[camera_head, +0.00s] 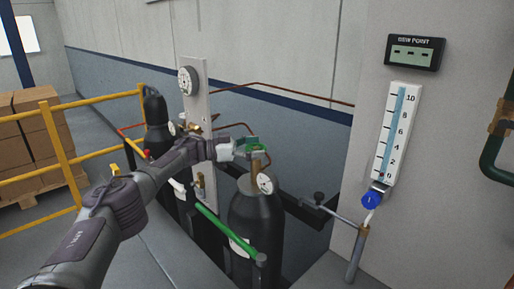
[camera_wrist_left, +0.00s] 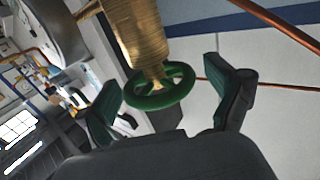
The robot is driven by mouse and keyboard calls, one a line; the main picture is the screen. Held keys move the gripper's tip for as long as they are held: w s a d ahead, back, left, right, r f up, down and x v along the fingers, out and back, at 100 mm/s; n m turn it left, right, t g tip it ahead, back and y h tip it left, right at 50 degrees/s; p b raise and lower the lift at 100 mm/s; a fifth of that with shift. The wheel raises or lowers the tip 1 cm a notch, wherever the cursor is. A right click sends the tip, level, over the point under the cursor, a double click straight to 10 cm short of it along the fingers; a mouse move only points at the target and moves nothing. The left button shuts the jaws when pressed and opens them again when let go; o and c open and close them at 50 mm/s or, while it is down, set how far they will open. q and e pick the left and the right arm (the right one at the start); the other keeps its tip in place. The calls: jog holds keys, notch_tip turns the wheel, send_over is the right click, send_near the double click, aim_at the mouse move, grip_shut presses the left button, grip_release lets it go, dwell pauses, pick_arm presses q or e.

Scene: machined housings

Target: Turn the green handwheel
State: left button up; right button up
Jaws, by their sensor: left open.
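The green handwheel (camera_wrist_left: 160,88) sits on a brass valve body (camera_wrist_left: 138,35) in the left wrist view. In the head view the brass valve (camera_head: 257,167) stands on top of a dark gas cylinder (camera_head: 255,215), and the wheel is mostly hidden by my gripper. My left gripper (camera_head: 256,150) is at the valve top. In the left wrist view my left gripper (camera_wrist_left: 165,100) is open, with one finger on each side of the wheel. Gaps show between the wheel and both fingers. My right gripper is not in view.
A round gauge (camera_head: 265,183) is fixed to the valve. A second cylinder (camera_head: 157,122) and a panel with a gauge (camera_head: 188,81) stand behind my arm. A flow meter with a blue knob (camera_head: 371,200) is on the right wall. A yellow railing (camera_head: 60,150) runs at left.

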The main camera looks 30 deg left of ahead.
pick_arm(q)
jog(key=shift+s+a, duration=0.1)
jog(key=v, duration=1.2)
jog(key=shift+c, duration=0.4)
